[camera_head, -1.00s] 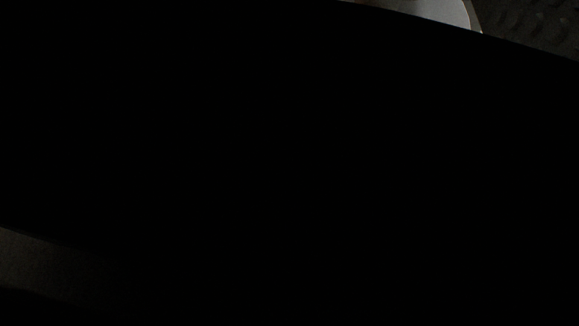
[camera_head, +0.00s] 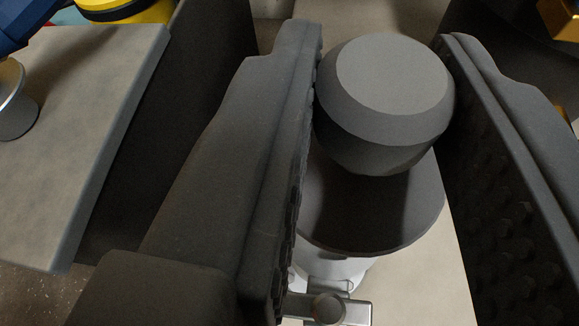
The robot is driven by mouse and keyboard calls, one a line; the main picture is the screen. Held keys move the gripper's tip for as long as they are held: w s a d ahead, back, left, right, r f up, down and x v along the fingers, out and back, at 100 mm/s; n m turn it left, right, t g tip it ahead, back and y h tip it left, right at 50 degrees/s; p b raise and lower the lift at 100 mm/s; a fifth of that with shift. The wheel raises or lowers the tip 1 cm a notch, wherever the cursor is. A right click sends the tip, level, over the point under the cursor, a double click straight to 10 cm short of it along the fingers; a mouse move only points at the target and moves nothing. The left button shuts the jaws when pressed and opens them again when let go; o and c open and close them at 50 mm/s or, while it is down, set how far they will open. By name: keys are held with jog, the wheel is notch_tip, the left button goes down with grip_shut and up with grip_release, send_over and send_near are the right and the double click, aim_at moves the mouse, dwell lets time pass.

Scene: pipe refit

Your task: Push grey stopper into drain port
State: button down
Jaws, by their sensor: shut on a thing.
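The grey stopper (camera_head: 390,85) has a rounded, flat-topped knob above a wide dark disc (camera_head: 350,215). My gripper (camera_head: 383,50) is shut on the knob, with one finger on the left and one on the right. Both fingers have studded inner pads. Below the disc, a white round part (camera_head: 335,270) shows, perhaps the drain port. The disc hides its opening, so I cannot tell whether the stopper is inside it or only above it.
A metal fitting (camera_head: 330,308) sticks out below the white part. A pale bench slab (camera_head: 85,150) stands at left, with a round-based metal piece (camera_head: 15,105) on it. A yellow object (camera_head: 125,10) is at the top left, and a brass-coloured one (camera_head: 560,18) at the top right.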

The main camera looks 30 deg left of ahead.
aim_at(341, 216)
jog(key=shift+f+b, duration=1.35)
jog(key=shift+f, duration=1.65)
jog(key=shift+s+p, duration=0.15)
jog(key=shift+p, duration=0.3)
jog(key=shift+f, duration=0.45)
jog(key=c, duration=1.4)
grip_release()
jog(key=shift+s, duration=0.1)
jog(key=p+v, duration=0.4)
jog(key=v, duration=0.7)
jog(key=shift+d, duration=0.1)
